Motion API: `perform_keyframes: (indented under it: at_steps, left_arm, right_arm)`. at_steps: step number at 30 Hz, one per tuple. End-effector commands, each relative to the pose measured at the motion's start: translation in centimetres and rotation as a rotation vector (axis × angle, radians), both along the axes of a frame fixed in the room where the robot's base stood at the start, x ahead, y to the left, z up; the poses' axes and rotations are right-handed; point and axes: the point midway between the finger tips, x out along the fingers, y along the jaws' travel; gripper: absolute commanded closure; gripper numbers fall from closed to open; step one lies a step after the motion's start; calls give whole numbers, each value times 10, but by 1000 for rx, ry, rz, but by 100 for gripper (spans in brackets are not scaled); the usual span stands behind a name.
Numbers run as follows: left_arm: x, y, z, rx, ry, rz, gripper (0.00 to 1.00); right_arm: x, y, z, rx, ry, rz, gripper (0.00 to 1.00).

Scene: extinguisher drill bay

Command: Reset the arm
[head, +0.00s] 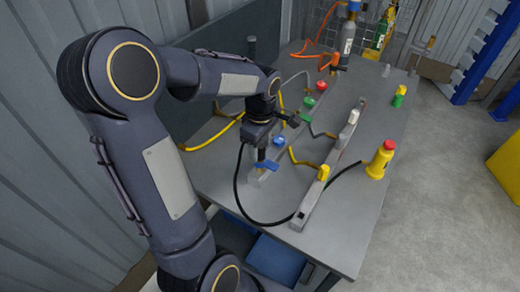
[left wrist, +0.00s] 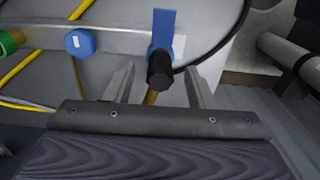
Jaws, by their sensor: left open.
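My left arm comes in from the left, and its gripper (head: 276,138) is over the near end of the rear grey rail (head: 318,98). In the left wrist view the gripper (left wrist: 160,86) is open, with one finger on each side of a black round-ended part (left wrist: 160,70). This part stands in front of a blue flat lever (left wrist: 164,28); contact with the fingers cannot be told. The blue lever (head: 266,165) also shows below the gripper in the head view. A round blue knob (head: 279,141) is beside it on the rail. My right gripper is not in view.
Green (head: 308,102) and red (head: 321,86) knobs are farther along the rail. A front rail (head: 335,160) carries a yellow (head: 323,172) and a white piece (head: 353,116). A yellow post with a red top (head: 380,160) stands at the table's right edge. Hoses cross the grey table (head: 345,225).

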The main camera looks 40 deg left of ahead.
Motion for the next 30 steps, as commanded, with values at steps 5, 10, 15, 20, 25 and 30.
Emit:
perform_keyframes:
  at_steps: [5,10,15,20,25,30]
  left_arm:
    - [1,0,34,0,-6,1,50]
    - [0,0,53,0,-2,0,50]
    - [0,-1,58,-1,0,0,50]
    - [-4,-3,60,-7,-10,-28,50]
    - [-34,-23,74,-52,-107,-289,50]
    - [-87,-62,82,-67,-305,-757,50]
  right_arm:
    - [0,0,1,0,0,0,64]
    - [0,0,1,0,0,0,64]
    - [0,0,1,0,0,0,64]
    - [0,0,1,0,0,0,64]
    - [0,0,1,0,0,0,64]
    - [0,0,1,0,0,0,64]
